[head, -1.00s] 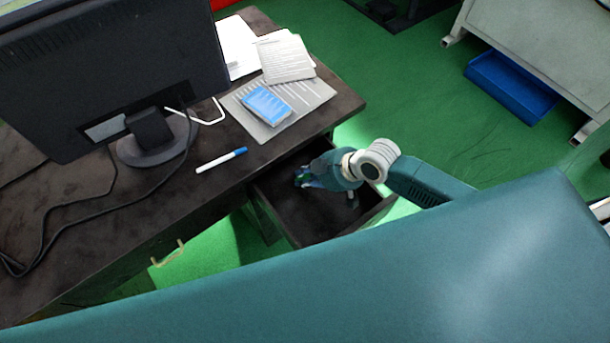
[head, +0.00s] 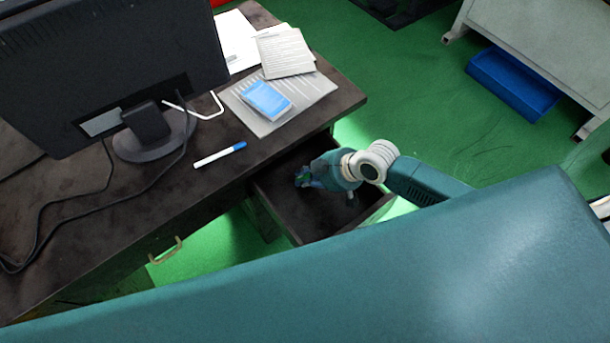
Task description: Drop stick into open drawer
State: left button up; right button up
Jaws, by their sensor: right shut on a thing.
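The open drawer (head: 299,226) juts out from under the right end of the desk, and its dark inside shows. My right gripper (head: 303,177) reaches in from the right over the drawer, towards its back left part. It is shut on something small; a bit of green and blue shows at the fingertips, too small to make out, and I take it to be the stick. I cannot tell how high the gripper is above the drawer's floor. My left gripper is not in view.
On the dark desk (head: 110,215) are a monitor (head: 110,70), a white marker with a blue cap (head: 220,154), a blue box (head: 266,100) and papers (head: 285,53). A blue bin (head: 512,84) lies on the green floor. My teal body part hides the foreground.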

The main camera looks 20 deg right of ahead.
jog(key=o, duration=0.9)
jog(key=v, duration=1.2)
